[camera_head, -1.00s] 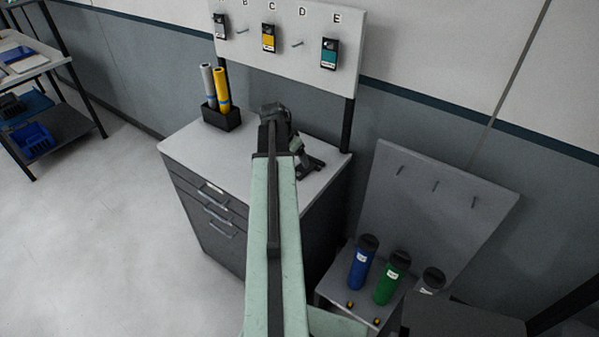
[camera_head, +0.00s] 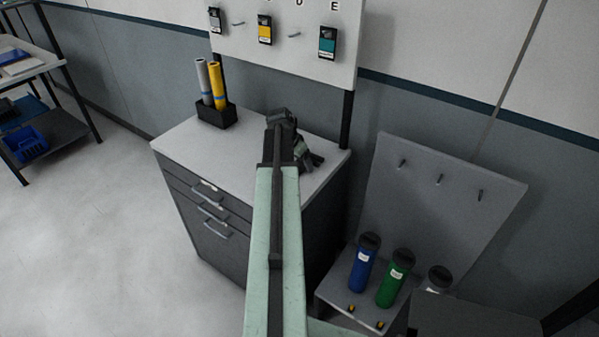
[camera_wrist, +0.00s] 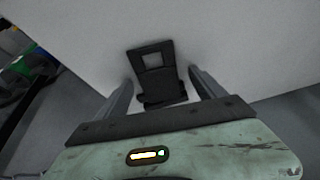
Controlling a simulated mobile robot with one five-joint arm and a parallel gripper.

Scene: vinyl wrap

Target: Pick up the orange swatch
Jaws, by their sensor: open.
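No orange face shows in any view. In the wrist view a dark, flat swatch-like piece (camera_wrist: 162,87) with a square opening at its top end lies on the pale surface; its colour side does not show, so I cannot tell if it is the orange swatch. My gripper (camera_wrist: 161,76) is open, with one finger on each side of this piece. I cannot tell whether the fingers touch it. In the head view my gripper (camera_head: 312,160) is over the right part of the cabinet top (camera_head: 195,150), and my arm hides what is under it.
A wall board (camera_head: 290,60) holds a grey, a yellow (camera_head: 265,31) and a teal swatch (camera_head: 327,42). A black holder (camera_head: 216,116) with two rolls stands at the cabinet's back left. Blue (camera_head: 363,265) and green bottles (camera_head: 395,278) stand on a low stand at right.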

